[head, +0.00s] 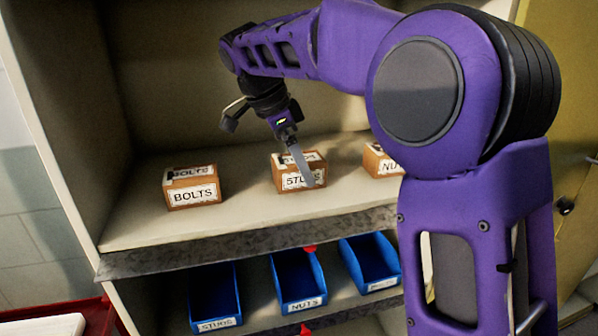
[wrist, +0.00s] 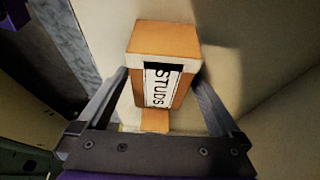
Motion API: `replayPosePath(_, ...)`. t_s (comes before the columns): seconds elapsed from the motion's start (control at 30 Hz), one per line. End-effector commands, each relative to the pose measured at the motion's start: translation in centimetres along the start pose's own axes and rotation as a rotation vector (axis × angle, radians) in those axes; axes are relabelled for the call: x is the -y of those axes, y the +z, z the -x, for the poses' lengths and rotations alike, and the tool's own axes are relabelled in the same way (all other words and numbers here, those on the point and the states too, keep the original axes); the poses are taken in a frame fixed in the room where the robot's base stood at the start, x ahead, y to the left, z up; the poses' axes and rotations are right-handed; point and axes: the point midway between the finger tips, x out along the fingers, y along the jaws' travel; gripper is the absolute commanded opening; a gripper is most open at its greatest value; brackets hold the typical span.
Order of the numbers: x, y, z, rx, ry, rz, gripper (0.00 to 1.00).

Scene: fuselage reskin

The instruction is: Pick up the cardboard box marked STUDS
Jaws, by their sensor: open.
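The cardboard box marked STUDS (head: 287,183) sits on the upper shelf (head: 245,220), between two other boxes. In the wrist view the STUDS box (wrist: 160,40) lies between and beyond the fingertips, its white label facing up the picture's middle. My gripper (head: 308,178) points down at the box in the head view, one finger covering part of its label. In the wrist view my gripper (wrist: 162,78) is open, with a finger on either side of the box. I cannot tell whether the fingers touch it. A small orange patch shows below the box, unclear what it is.
A BOLTS box (head: 194,194) stands to the left and a NUTS box (head: 377,162), partly behind my arm, to the right. Blue bins marked STUDS (head: 215,290) and NUTS (head: 298,275), plus another blue bin (head: 370,258), sit on the lower shelf. Cabinet walls enclose the shelf.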

Motion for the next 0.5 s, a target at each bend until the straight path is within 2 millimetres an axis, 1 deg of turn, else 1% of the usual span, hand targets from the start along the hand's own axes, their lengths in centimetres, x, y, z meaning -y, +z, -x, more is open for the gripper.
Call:
replayPosePath(0.33, 0.0, 0.08, -0.09, 0.0, -0.001, 0.001, 1.0)
replayPosePath(0.47, 0.0, 0.07, -0.09, 0.0, -0.001, 0.0, 0.77)
replayPosePath(0.5, 0.0, 0.08, -0.09, 0.0, 0.0, 0.0, 0.69)
